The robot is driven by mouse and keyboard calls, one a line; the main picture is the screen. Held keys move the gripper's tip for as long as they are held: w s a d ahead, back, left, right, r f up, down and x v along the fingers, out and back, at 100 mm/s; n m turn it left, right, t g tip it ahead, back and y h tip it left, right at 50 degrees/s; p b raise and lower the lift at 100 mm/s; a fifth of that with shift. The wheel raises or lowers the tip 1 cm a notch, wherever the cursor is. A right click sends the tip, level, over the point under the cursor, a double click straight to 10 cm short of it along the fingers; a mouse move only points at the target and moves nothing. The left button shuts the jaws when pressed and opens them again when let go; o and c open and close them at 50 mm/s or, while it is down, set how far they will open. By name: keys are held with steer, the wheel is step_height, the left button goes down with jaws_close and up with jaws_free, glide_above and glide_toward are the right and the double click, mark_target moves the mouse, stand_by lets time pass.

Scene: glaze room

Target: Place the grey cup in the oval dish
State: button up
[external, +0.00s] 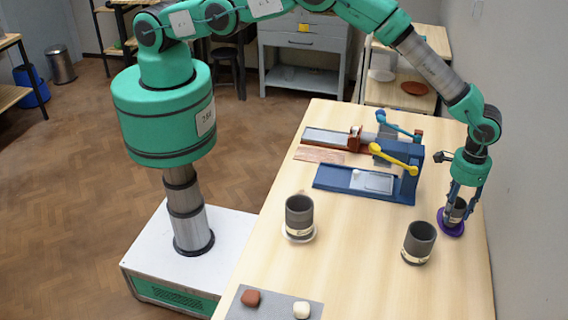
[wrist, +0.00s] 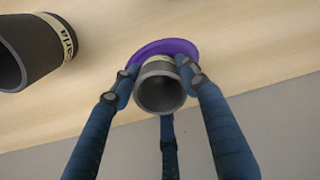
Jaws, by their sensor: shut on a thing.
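My gripper (external: 459,203) is at the right edge of the table, its fingers shut around a small grey cup (external: 457,212) with a pale band. In the wrist view the fingers (wrist: 160,80) close around this cup (wrist: 160,92), and I look into its open mouth. A purple dish (external: 449,230) lies directly under the held cup; its rim shows behind the cup in the wrist view (wrist: 178,45). The dish looks oval, partly from the viewing angle. The cup's base is at the dish, but the contact is hidden.
A larger grey cup (external: 419,243) stands on bare table left of the gripper; another grey cup (external: 299,214) stands on a white saucer (external: 299,237). Blue (external: 340,181) and brown lever devices stand further back. A grey mat (external: 272,306) holds two lumps. A wall borders the right side.

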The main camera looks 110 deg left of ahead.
steer(key=o, duration=0.8)
steer(key=shift+f, duration=0.15)
steer(key=o, duration=0.5)
steer(key=shift+c, duration=0.2)
steer(key=shift+r, duration=0.2)
steer(key=shift+r+b, duration=0.7)
steer(key=shift+r, duration=5.3)
